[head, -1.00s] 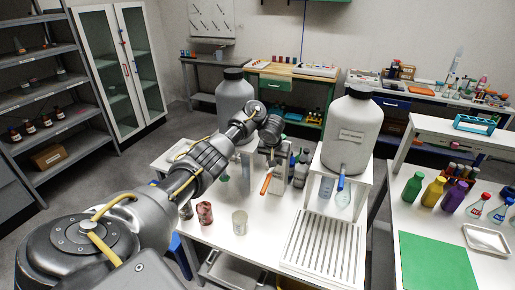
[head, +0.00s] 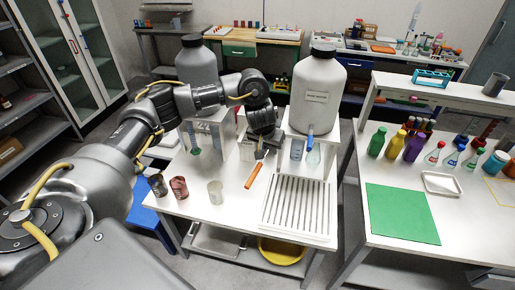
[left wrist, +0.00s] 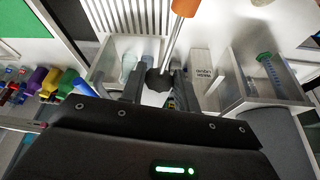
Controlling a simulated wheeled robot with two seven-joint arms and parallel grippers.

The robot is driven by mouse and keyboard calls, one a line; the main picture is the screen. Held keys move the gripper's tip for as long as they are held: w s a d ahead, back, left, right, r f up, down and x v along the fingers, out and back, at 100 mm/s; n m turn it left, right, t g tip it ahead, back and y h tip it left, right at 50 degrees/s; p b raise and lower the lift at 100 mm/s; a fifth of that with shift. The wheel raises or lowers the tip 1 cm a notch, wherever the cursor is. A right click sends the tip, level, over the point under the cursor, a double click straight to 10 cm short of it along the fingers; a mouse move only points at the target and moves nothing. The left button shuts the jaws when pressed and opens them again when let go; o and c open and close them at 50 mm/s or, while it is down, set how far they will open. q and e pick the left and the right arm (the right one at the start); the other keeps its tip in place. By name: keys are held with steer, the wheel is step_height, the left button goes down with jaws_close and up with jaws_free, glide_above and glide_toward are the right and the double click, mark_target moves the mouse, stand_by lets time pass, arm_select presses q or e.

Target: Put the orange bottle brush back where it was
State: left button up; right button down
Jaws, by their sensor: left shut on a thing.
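The orange bottle brush (head: 254,175) is in my left gripper (head: 261,152), tilted, with its orange handle low and toward the front. In the head view it shows over the white table, between a clear beaker and the ribbed drying tray; I cannot tell its exact height. In the left wrist view the orange handle (left wrist: 185,7) is at the top edge. A thin metal shaft runs from it to a dark end (left wrist: 158,80) between the fingers of my left gripper (left wrist: 157,92). The fingers partly hide that end. My right gripper is not in view.
The ribbed tray (head: 298,205) lies right of the brush, and the beaker (head: 215,192) and a reddish cup (head: 179,188) stand left. A large white jug (head: 318,90) and a grey jug (head: 197,62) stand on white stands behind. A blue-handled brush (head: 310,130) is at the right stand.

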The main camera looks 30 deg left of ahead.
arm_select(q)
steer(key=s+d+r+m+g+h, duration=0.1)
steer(key=s+d+r+m+h, duration=0.1)
steer(key=s+d+r+m, duration=0.3)
steer(key=s+d+r+m+h, duration=0.1)
steer(key=s+d+r+m, duration=0.3)
steer(key=d, duration=0.4)
steer(key=s+a+f+m+h, duration=0.1)
steer(key=s+a+f+m, duration=0.2)
steer(key=s, duration=0.4)
step_height(320, 180, down, 10)
steer(key=b, duration=1)
steer(key=shift+s+g, duration=0.3)
steer(key=shift+s, duration=0.05)
